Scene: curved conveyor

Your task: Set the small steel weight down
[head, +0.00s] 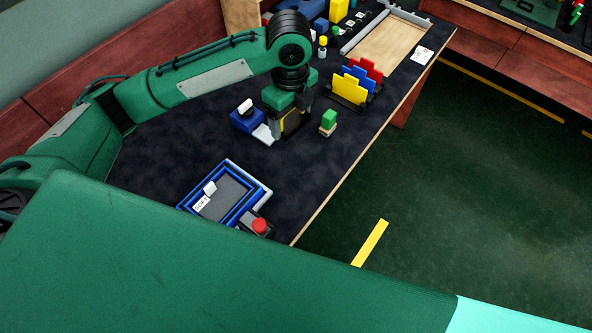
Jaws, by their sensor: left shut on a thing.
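My left gripper (288,122) is over the dark table top, pointing down, beside a blue device (247,119) with a white knob and a pale plate (263,134). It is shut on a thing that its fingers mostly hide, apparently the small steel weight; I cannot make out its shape. A dark and yellow patch shows between the fingers, and I cannot tell what it belongs to. I cannot tell whether the held thing touches the surface below. My right gripper is not in view.
A green block on a pale base (328,122) stands just right of the gripper. A rack of coloured plates (352,90) is behind it. A blue-rimmed tray (184,207) and a red button (259,226) are nearer. Bare table lies between the tray and gripper.

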